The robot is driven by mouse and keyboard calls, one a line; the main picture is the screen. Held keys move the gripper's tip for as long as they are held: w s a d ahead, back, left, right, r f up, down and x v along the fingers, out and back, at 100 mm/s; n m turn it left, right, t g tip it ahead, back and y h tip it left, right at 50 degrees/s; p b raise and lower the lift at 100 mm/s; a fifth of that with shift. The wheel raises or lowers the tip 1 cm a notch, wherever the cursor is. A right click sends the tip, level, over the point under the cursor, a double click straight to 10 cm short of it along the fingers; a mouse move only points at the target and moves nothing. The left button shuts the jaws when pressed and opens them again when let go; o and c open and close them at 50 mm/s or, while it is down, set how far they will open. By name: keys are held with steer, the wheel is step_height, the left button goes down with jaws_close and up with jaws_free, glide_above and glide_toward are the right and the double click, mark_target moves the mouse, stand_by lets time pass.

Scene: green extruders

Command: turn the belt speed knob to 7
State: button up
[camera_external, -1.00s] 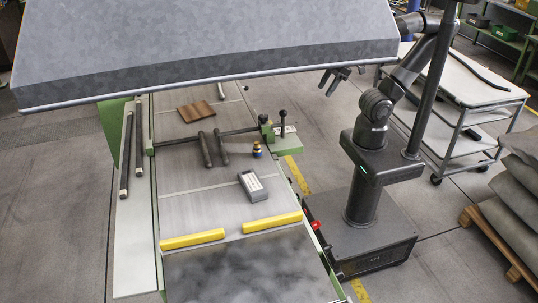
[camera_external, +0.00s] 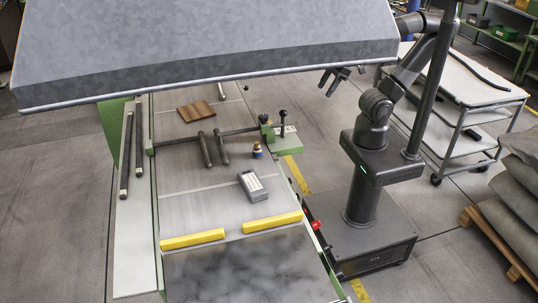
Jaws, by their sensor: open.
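My gripper (camera_external: 334,80) hangs open and empty under the edge of the grey hood (camera_external: 210,45), above the floor to the right of the machine. The hood hides part of my arm above it. No knob with a readable scale shows, so I cannot tell which part is the belt speed knob. A red part (camera_external: 317,224) sits on the machine's right side, close to my base. A lever with a black ball end (camera_external: 282,114) stands on the green bracket at the machine's right edge. My gripper is apart from both.
On the machine bed (camera_external: 190,210) lie a grey handheld device (camera_external: 251,185), a small dark bottle-like item (camera_external: 257,151), brown slats (camera_external: 196,111) and two yellow bars (camera_external: 192,239). A white trolley (camera_external: 470,82) stands behind my arm. Grey sacks (camera_external: 510,205) are stacked at right.

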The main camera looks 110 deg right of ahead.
steer(key=w+a+f+n+g+h, duration=0.3)
steer(key=w+a+f+n+h, duration=0.3)
steer(key=w+a+f+n, duration=0.75)
steer(key=n+t+y, duration=0.6)
steer(key=n+t, duration=0.9)
steer(key=n, duration=1)
glide_toward(339, 274)
steer(key=w+f, duration=0.1)
steer(key=w, duration=0.5)
steer(key=shift+w+d+f, duration=0.3)
steer(key=shift+d+f, duration=0.1)
steer(key=c, duration=1)
